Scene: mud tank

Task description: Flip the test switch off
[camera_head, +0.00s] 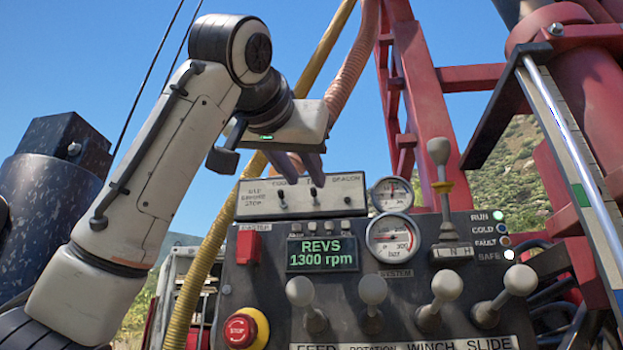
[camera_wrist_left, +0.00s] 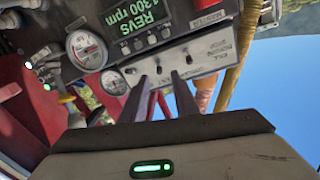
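A pale switch box (camera_head: 250,206) with small black toggles stands on top of the control panel. The middle toggle (camera_head: 315,193) sits just below my left gripper's fingertips; its label is partly hidden by a finger, so I cannot fully read it. A left toggle (camera_head: 281,197) is beside the idle/engine/stop lettering, and BEACON is lettered at the right. My left gripper (camera_head: 305,175) points down at the box, its two fingers apart with nothing held between them. The fingers also show in the left wrist view (camera_wrist_left: 160,85), close to the box. Contact cannot be told. My right gripper is out of view.
The panel has a red emergency stop (camera_head: 240,330), a REVS display (camera_head: 322,253) reading 1300 rpm, a large gauge (camera_head: 392,238) and a row of ball-topped levers (camera_head: 373,290). A gear lever (camera_head: 440,170) rises right of the box. Hoses and a red mast stand behind.

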